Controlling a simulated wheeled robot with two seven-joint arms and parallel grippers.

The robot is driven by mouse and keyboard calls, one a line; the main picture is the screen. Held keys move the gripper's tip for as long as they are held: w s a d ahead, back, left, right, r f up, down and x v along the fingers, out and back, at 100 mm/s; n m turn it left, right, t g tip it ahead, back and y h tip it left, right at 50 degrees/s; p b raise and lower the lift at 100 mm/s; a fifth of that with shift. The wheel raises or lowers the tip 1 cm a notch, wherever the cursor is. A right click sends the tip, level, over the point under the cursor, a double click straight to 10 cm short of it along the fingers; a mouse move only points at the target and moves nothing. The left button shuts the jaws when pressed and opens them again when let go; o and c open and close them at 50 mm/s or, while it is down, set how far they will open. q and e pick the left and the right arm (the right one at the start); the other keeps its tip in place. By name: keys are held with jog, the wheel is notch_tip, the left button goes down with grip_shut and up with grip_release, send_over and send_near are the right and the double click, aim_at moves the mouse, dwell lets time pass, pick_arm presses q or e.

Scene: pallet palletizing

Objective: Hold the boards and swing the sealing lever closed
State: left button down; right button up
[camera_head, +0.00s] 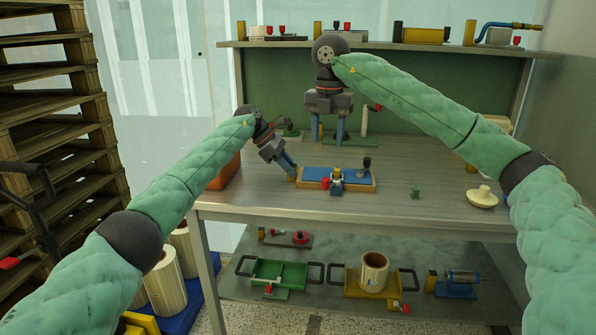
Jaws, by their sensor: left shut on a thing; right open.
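A blue-topped board with wooden edges (354,177) lies flat near the table's front edge; I cannot tell how many boards are stacked. My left gripper (290,168) tilts down and is shut at the board's left end, by a small yellowish piece. A small clamp-like fixture with blue, yellow and red parts (336,183) sits at the board's front. A dark knob (366,163) stands at its right end. My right gripper (328,133) points down, open, behind the board. A white upright post (365,120) with a red tip stands to its right. Which part is the sealing lever is unclear.
An orange bin (226,172) is at left. A lower shelf (330,305) holds trays. Stacked pallets (60,150) stand far left.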

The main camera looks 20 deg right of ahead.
pick_arm(q)
jog(key=shift+f, duration=0.2)
jog(key=c, duration=1.1)
grip_release()
jog(key=shift+w, duration=0.15)
jog(key=shift+o, duration=0.2)
jog(key=shift+r, duration=0.15)
jog(key=v, duration=1.2)
